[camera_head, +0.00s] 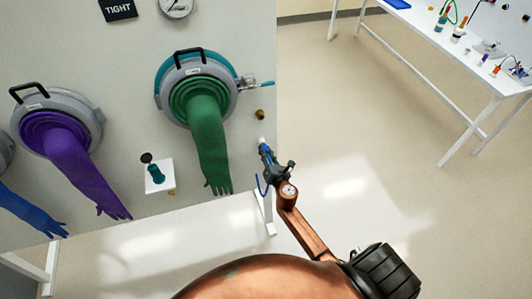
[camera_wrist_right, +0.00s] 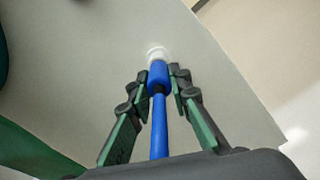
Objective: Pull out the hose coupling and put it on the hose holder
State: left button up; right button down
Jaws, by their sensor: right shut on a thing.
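The hose coupling is a blue sleeve (camera_wrist_right: 158,74) with a blue hose (camera_wrist_right: 159,128) running from it towards my wrist. Its far end meets a white fitting (camera_wrist_right: 157,53) on the pale panel; I cannot tell how deep it sits. My right gripper (camera_head: 266,154) is at the panel's right edge, below the green glove port, its fingers shut on the coupling from both sides in the wrist view. A loop of blue hose (camera_head: 262,186) hangs beside the gripper. A small brass-coloured knob (camera_head: 260,114) sits above on the panel; I cannot tell whether it is the hose holder. My left gripper is not in view.
A green glove (camera_head: 208,140) hangs close to the left of my right gripper. A purple glove (camera_head: 88,170) and a small white shelf (camera_head: 160,188) with a teal item are farther left. A white table (camera_head: 455,62) stands at upper right. The floor between is clear.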

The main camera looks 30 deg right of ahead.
jog(key=c, duration=1.7)
grip_release()
jog(key=shift+w, duration=0.1)
jog(key=v, duration=1.2)
